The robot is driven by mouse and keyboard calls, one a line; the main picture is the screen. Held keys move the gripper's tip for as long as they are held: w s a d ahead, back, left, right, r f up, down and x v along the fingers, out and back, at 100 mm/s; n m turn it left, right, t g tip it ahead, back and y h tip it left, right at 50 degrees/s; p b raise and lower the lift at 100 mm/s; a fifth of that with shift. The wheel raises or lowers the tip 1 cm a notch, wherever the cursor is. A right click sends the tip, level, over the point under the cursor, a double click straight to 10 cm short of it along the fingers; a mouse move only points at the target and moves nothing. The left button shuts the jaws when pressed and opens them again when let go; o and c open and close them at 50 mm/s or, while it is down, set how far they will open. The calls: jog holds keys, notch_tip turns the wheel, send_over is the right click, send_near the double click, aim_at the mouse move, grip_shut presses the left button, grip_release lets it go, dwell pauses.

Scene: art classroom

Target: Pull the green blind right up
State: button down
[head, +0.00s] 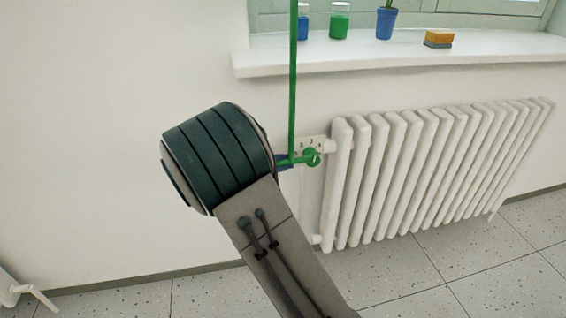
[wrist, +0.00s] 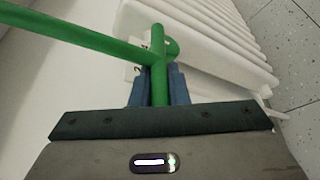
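A green pull rod or cord (head: 292,85) runs down from the top of the head view, past the window sill. The arm hides part of the fingers in the head view. The blind's own cloth is not in view.
A white radiator (head: 430,170) stands against the wall just right of my gripper. The white sill (head: 400,58) above holds two jars (head: 339,22), a blue plant pot (head: 386,22) and a yellow sponge (head: 438,38). The wall to the left is bare.

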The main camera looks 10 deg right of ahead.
jog(key=shift+r, duration=0.1)
notch_tip(320, 180, up, 15)
jog(key=p, duration=1)
jog(key=shift+d+f, duration=0.1)
jog(key=shift+f, duration=0.1)
jog(key=c, duration=1.4)
grip_release()
jog(key=shift+s, duration=0.1)
jog(key=p+v, duration=0.2)
jog(key=v, duration=1.1)
jog(key=shift+a+r+p, duration=0.15)
jog(key=shift+a+p, duration=0.15)
jog(key=shift+a, duration=0.05)
jog(key=shift+s, duration=0.1)
